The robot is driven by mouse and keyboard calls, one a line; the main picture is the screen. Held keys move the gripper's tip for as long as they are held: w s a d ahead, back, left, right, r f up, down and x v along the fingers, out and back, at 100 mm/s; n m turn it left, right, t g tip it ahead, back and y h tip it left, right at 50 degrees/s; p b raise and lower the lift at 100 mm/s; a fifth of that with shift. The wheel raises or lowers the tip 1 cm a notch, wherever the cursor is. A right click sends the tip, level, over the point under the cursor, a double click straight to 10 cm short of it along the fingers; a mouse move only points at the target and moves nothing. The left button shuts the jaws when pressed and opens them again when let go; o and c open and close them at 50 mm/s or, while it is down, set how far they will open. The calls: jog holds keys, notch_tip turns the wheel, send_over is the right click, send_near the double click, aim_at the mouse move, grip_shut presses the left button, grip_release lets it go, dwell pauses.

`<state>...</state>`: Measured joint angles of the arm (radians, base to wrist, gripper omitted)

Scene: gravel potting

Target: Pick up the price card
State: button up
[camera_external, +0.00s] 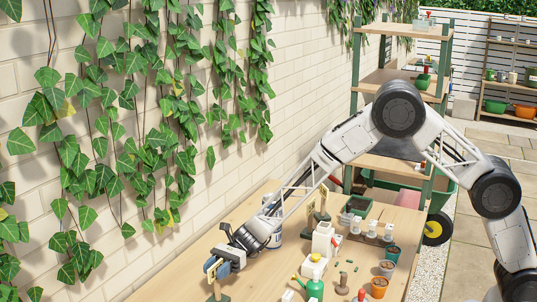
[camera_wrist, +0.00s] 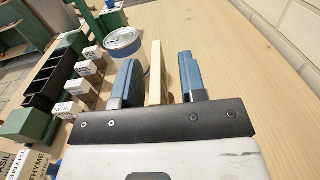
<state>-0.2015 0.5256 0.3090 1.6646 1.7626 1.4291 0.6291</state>
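The price card (camera_wrist: 155,75) shows in the wrist view as a thin, pale yellow board seen nearly edge-on. It stands between the two blue fingers of my gripper (camera_wrist: 159,85). A narrow gap shows on its left and a wider one on its right, so the fingers are open around it. In the external view my gripper (camera_external: 216,267) is low over the near left part of the table, by the wall. A small stand (camera_external: 217,297) shows below the fingers at the picture's bottom edge. The card's face is hidden from the wrist view.
A white and blue tin (camera_wrist: 124,42) stands left beyond the fingers. The table right of the fingers (camera_wrist: 255,95) is clear.

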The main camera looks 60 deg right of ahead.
dwell(0.4)
grip_shut()
